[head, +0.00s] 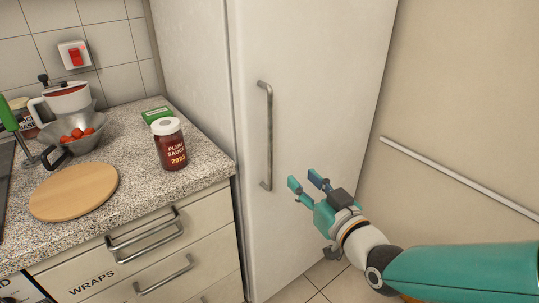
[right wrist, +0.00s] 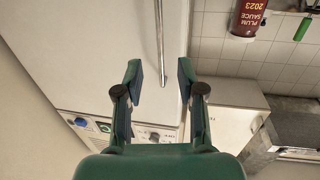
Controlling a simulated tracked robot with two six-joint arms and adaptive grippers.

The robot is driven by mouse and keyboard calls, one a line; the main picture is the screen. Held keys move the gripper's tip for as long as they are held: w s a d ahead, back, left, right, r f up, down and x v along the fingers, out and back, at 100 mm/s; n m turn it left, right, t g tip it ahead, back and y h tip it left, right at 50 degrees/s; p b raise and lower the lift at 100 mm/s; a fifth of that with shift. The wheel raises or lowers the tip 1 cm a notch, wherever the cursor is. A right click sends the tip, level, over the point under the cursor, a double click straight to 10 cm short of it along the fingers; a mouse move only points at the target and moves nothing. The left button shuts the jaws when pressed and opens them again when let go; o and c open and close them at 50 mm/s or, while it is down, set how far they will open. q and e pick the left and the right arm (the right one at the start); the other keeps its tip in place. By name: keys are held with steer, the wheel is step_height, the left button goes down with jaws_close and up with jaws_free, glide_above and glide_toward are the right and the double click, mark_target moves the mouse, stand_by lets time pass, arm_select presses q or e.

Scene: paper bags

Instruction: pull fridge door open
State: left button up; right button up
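The tall white fridge door (head: 310,100) appears shut against its body. A long grey vertical bar handle (head: 268,140) is near the door's left edge. My right gripper (head: 306,182) is open and empty, in front of the door, to the right of the handle's lower end and apart from it. In the right wrist view, the handle (right wrist: 160,40) lines up with the gap between the two fingers of the open gripper (right wrist: 159,78); its end shows just ahead of the fingertips. My left gripper is not in view.
A speckled counter (head: 140,210) left of the fridge holds a plum sauce jar (head: 169,144), a green box (head: 157,114), a round wooden board (head: 74,191) and a metal bowl (head: 92,138) with red fruit. Drawers (head: 150,255) are below. A pale rail (head: 460,178) runs along the right wall.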

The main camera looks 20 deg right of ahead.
mark_target(272, 142)
steer(key=w+p, duration=0.1)
steer(key=w, duration=0.4)
steer(key=w+a, duration=0.1)
steer(key=w, duration=0.5)
steer(key=w+a+r+p, duration=0.1)
steer(key=w, duration=0.4)
steer(key=shift+w+a+p, duration=0.15)
steer(key=shift+a+p, duration=0.05)
steer(key=shift+p, duration=0.15)
jaws_close()
